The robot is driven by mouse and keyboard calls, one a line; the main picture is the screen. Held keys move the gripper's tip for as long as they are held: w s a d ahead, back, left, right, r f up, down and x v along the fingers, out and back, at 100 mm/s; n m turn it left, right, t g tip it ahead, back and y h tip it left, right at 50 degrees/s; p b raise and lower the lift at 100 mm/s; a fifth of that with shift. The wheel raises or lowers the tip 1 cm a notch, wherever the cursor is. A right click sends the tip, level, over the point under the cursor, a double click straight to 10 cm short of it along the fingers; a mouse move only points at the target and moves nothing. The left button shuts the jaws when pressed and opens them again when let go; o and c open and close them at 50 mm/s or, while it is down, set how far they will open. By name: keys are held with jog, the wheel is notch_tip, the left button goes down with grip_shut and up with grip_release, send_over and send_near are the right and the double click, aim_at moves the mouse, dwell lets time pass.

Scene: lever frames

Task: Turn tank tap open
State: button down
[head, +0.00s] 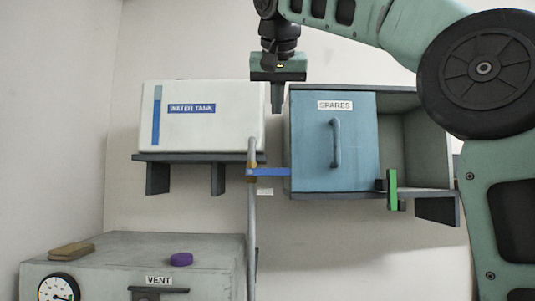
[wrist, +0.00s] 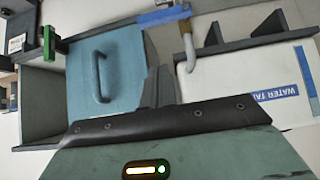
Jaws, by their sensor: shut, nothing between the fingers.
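The white water tank (head: 205,118), labelled WATER TANK, sits on a dark wall shelf. A grey pipe (head: 252,225) runs down from its right side. The tap's blue lever (head: 270,172) sticks out level to the right from the pipe, across it. In the wrist view, which is upside down, the blue lever (wrist: 163,17) is at the top and the tank (wrist: 240,85) at the right. My gripper (head: 277,110) points down, shut and empty, above the gap between tank and blue cabinet. It is well above the lever and apart from it. The wrist view also shows its fingers (wrist: 159,88).
The blue SPARES cabinet door (head: 352,150) with a bar handle is right of the lever, close to its tip. A grey VENT box (head: 110,262) with a gauge, a purple puck (head: 181,259) and a brown block (head: 71,251) stands lower left.

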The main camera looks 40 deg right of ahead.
send_over(268, 172)
jog(key=s+d, duration=0.1)
jog(key=s, duration=0.1)
notch_tip(268, 172, down, 7)
notch_tip(268, 172, down, 4)
jog(key=shift+f+p, duration=0.1)
jog(key=shift+p, duration=0.4)
jog(key=shift+w, duration=0.1)
jog(key=shift+w, duration=0.1)
